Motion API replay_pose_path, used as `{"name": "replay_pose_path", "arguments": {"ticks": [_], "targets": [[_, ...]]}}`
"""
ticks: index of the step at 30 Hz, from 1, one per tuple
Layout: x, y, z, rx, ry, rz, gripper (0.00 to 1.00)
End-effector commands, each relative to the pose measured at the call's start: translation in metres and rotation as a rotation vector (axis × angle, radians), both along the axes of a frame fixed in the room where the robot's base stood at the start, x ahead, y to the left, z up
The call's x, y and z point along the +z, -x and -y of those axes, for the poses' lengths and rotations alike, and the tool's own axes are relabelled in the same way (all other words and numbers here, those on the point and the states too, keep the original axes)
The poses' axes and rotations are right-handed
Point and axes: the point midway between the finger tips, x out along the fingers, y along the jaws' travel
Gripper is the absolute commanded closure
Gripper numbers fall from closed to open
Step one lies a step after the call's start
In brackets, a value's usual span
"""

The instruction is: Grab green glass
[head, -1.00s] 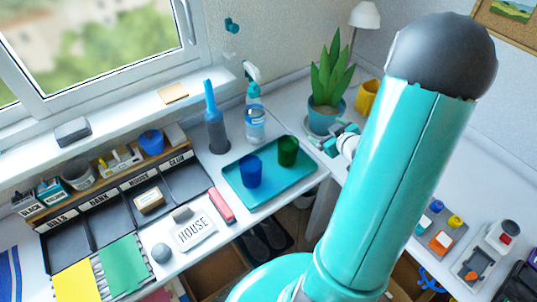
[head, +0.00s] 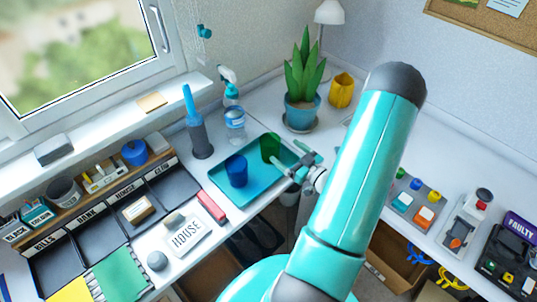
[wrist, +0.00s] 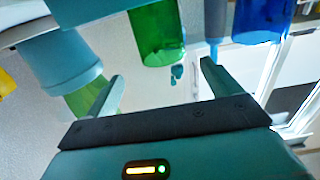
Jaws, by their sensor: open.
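The green glass (head: 270,148) stands on the teal tray (head: 219,188), towards its far right part. My gripper (head: 289,160) is open just right of the glass, its fingers pointing towards it. In the wrist view, which looks upside down, the green glass (wrist: 157,32) is ahead of the gap between the open fingers of my gripper (wrist: 162,70). Nothing is between the fingers. I cannot tell the exact distance to the glass.
A blue glass (head: 237,171) stands on the tray, left of the green one. A potted plant (head: 302,105) and a yellow cup (head: 341,90) are at the back.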

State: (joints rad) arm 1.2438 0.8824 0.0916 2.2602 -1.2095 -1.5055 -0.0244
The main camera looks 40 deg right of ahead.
Motion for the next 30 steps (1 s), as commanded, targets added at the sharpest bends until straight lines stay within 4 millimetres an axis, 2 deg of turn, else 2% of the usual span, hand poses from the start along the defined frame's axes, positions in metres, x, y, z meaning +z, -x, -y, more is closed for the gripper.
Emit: {"name": "replay_pose_path", "arguments": {"ticks": [3,8,16,24,25,30], "targets": [[0.000,-0.014,-0.002,0.002,0.000,-0.001,0.11],[0.000,-0.025,-0.005,0.005,0.000,0.000,0.11],[0.002,-0.064,-0.010,0.006,0.001,0.001,0.11],[0.001,-0.070,-0.010,0.003,-0.001,-0.002,0.11],[0.001,-0.070,-0.010,0.003,-0.001,-0.002,0.13],[0.001,-0.070,-0.010,0.003,0.000,-0.001,0.46]]}}
